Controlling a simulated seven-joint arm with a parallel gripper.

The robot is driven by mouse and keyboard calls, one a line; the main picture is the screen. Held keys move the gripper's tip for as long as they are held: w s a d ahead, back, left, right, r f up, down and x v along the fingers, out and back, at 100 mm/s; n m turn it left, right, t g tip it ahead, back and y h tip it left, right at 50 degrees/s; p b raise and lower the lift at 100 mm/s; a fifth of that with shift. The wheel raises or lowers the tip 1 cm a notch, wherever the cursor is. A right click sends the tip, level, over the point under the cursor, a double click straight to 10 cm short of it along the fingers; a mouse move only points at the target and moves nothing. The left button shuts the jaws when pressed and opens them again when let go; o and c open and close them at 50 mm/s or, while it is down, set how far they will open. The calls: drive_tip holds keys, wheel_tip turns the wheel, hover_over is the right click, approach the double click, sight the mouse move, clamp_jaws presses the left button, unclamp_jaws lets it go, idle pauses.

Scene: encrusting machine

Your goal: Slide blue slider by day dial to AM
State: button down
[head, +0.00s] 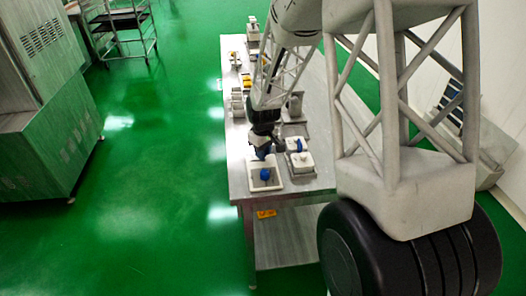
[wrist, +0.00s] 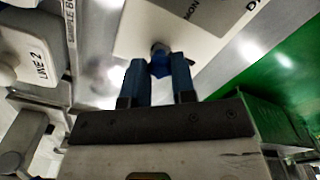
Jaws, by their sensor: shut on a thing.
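A white panel (head: 254,184) lies near the front end of the steel table in the head view, with a blue knob (head: 265,174) on it. In the wrist view the panel (wrist: 138,30) fills the top middle, with dark labels reading "MON" and part of another word. My gripper (wrist: 160,70) has its two blue fingers shut on a small blue slider (wrist: 160,62) at the panel's edge. In the head view my gripper (head: 262,154) is at the panel's back edge, and the slider cannot be made out there. The AM mark is not legible.
A second white unit with a blue part (head: 301,158) stands right of the panel. A white block labelled "LINE 2" (wrist: 28,55) is at the left in the wrist view. Several more items line the table (head: 240,190) behind. Green floor (head: 165,190) is clear to the left.

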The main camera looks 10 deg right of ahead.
sight(252, 161)
drive_tip(key=shift+a, duration=2)
drive_tip(key=c, duration=0.9)
unclamp_jaws()
drive_tip(key=shift+r, duration=0.15)
wheel_tip(252, 161, up, 8)
drive_tip(key=shift+f, duration=0.2)
